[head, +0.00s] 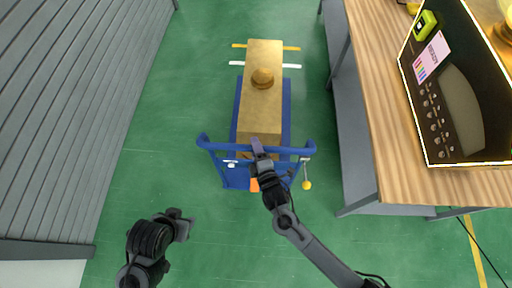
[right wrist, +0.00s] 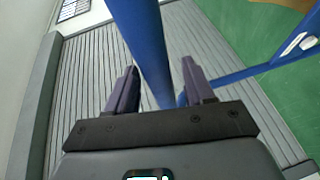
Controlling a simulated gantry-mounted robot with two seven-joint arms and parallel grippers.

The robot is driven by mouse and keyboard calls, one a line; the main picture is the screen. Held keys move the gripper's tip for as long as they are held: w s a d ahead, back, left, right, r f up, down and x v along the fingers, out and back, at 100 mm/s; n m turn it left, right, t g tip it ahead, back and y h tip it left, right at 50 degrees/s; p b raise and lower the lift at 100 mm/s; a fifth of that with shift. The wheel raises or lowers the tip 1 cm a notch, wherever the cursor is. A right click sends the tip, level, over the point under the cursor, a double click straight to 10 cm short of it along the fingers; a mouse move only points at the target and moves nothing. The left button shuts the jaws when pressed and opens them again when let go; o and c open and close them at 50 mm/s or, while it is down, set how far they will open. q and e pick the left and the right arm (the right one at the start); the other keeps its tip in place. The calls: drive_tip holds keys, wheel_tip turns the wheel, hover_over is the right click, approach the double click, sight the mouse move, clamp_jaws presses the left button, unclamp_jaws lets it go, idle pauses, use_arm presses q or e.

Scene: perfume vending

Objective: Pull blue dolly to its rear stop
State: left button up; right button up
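The blue dolly (head: 286,115) stands on the green floor in the middle of the head view, with its handle toward me. A long tan box lies on it. My right gripper (head: 257,146) is at the middle of the dolly's top handle bar (head: 226,148). In the right wrist view, the blue bar (right wrist: 147,45) passes between the two fingers (right wrist: 160,88), with a small gap visible on each side. The fingers look open around it. My left gripper (head: 183,222) hangs at lower left, away from the dolly; its finger opening is unclear.
The tan box (head: 262,110) carries a round golden knob (head: 262,78). Yellow (head: 291,48) and white (head: 292,66) floor lines cross near the dolly's far end. Floor in front of the dolly is clear.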

drive_tip(key=v, duration=1)
drive_tip(key=shift+s+d+r, duration=0.15)
drive_tip(key=shift+s, duration=0.2)
